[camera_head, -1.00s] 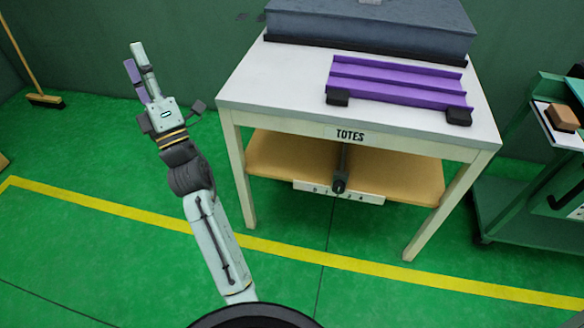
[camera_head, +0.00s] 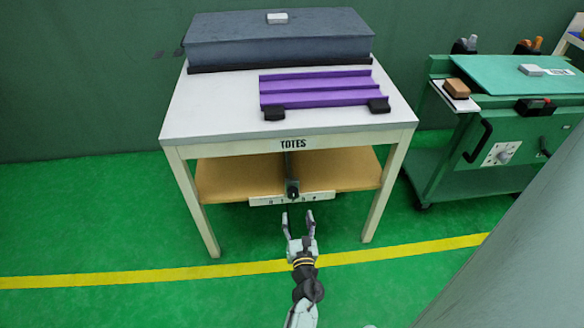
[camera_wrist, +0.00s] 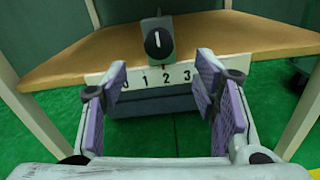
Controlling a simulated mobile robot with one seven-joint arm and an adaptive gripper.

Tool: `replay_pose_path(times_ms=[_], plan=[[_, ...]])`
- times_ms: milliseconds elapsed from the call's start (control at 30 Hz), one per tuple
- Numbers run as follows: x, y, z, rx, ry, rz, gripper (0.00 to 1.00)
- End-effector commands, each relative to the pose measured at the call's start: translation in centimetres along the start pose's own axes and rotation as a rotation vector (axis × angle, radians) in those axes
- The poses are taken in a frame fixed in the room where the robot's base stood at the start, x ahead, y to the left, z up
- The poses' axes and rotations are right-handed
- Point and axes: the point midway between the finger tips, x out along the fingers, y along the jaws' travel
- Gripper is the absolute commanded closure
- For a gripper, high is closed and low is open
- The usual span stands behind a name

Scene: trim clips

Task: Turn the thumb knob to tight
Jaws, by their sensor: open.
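A round black knob (camera_wrist: 158,42) with a white line pointing up sits on a grey post under the white table. In the head view the knob (camera_head: 292,188) is at the front edge of the lower shelf. My gripper (camera_head: 297,214) is open and empty in front of the plate; its purple-padded fingers (camera_wrist: 165,88) frame the plate in the wrist view, apart from the knob. Another grey knob (camera_head: 503,154) on a white plate is on the green cart at right; its marks are unreadable.
The white table (camera_head: 190,118), labelled TOTES, holds a purple ribbed tray (camera_head: 325,92) and a grey box (camera_head: 280,42). A wooden shelf (camera_head: 225,180) lies below. The green cart (camera_head: 440,165) stands at right. The floor before the table is clear.

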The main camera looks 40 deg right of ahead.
Motion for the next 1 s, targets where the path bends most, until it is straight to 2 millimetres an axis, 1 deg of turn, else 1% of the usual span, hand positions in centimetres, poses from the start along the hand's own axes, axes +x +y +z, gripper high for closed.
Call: replay_pose_path(times_ms=[133, 300, 400, 500, 600, 700, 967, 1000], plan=[[2.5, 0.0, 0.4, 0.002, -0.005, 0.002, 0.45], [5.8, 0.1, 0.3, 0.003, -0.005, 0.002, 0.45], [7.6, 0.1, 0.3, 0.003, -0.005, 0.003, 0.45], [8.9, 0.1, 0.2, 0.004, -0.005, 0.003, 0.45], [9.8, 0.1, 0.3, 0.004, -0.005, 0.003, 0.45], [10.2, 0.1, 0.2, 0.004, -0.003, 0.002, 0.45], [10.3, 0.2, 0.3, 0.004, -0.004, 0.002, 0.45], [10.3, 0.2, 0.3, 0.004, -0.004, 0.002, 0.47]])
